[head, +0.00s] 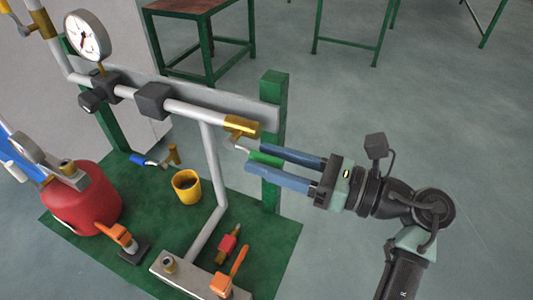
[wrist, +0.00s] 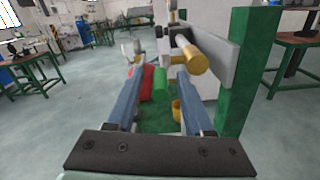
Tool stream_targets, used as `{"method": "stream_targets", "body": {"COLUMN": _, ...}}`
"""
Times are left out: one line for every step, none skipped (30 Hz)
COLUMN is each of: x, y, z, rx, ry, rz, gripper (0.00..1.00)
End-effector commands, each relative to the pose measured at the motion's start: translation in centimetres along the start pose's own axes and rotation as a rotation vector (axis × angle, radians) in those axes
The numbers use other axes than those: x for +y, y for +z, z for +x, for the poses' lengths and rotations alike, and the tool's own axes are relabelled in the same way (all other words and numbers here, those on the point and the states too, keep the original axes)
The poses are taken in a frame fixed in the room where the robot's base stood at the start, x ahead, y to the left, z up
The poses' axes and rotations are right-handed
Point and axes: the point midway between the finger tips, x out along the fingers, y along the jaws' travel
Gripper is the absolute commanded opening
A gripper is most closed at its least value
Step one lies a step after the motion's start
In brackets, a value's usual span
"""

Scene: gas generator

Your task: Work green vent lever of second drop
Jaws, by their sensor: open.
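In the wrist view the lever (wrist: 161,82) shows between the open fingertips (wrist: 160,74), apparently with gaps on both sides. The brass fitting (wrist: 190,60) is just ahead of the right finger there. Whether a finger touches the lever is not clear.
A green post (head: 273,140) stands close behind the fingers. A yellow cup (head: 187,188), a red tank (head: 92,205) and orange-handled valves (head: 122,237) stand on the green base (head: 73,250). A blue-handled valve (head: 145,160) is at the back. The floor on the right is clear.

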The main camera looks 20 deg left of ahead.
Motion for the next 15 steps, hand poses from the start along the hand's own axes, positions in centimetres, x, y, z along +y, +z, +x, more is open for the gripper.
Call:
{"method": "stream_targets", "body": {"x": 0.04, "y": 0.01, "z": 0.39, "rx": 0.000, "ry": 0.001, "rz": 0.000, "gripper": 0.52}}
{"method": "stream_targets", "body": {"x": 0.04, "y": 0.01, "z": 0.54, "rx": 0.000, "ry": 0.001, "rz": 0.000, "gripper": 0.52}}
{"method": "stream_targets", "body": {"x": 0.03, "y": 0.01, "z": 0.68, "rx": 0.000, "ry": 0.001, "rz": 0.000, "gripper": 0.52}}
{"method": "stream_targets", "body": {"x": 0.02, "y": 0.01, "z": 0.75, "rx": 0.000, "ry": 0.001, "rz": 0.000, "gripper": 0.52}}
{"method": "stream_targets", "body": {"x": 0.02, "y": 0.01, "z": 0.79, "rx": 0.000, "ry": 0.000, "rz": 0.000, "gripper": 0.52}}
{"method": "stream_targets", "body": {"x": 0.01, "y": 0.01, "z": 0.82, "rx": -0.001, "ry": 0.000, "rz": 0.000, "gripper": 0.52}}
{"method": "stream_targets", "body": {"x": 0.01, "y": 0.01, "z": 0.82, "rx": -0.001, "ry": 0.000, "rz": 0.000, "gripper": 0.52}}
{"method": "stream_targets", "body": {"x": 0.01, "y": 0.01, "z": 0.82, "rx": -0.001, "ry": 0.000, "rz": 0.000, "gripper": 0.52}}
{"method": "stream_targets", "body": {"x": 0.01, "y": 0.01, "z": 0.81, "rx": -0.001, "ry": 0.000, "rz": 0.000, "gripper": 0.52}}
{"method": "stream_targets", "body": {"x": 0.01, "y": 0.01, "z": 0.80, "rx": -0.001, "ry": 0.000, "rz": 0.000, "gripper": 0.52}}
{"method": "stream_targets", "body": {"x": 0.01, "y": 0.01, "z": 0.80, "rx": -0.001, "ry": 0.000, "rz": 0.000, "gripper": 0.52}}
{"method": "stream_targets", "body": {"x": 0.01, "y": 0.01, "z": 0.79, "rx": -0.001, "ry": 0.000, "rz": 0.000, "gripper": 0.48}}
{"method": "stream_targets", "body": {"x": 0.01, "y": 0.01, "z": 0.79, "rx": -0.001, "ry": 0.000, "rz": 0.000, "gripper": 0.43}}
{"method": "stream_targets", "body": {"x": 0.01, "y": 0.01, "z": 0.78, "rx": -0.001, "ry": 0.000, "rz": 0.000, "gripper": 0.38}}
{"method": "stream_targets", "body": {"x": 0.01, "y": 0.01, "z": 0.78, "rx": -0.001, "ry": 0.000, "rz": 0.000, "gripper": 0.30}}
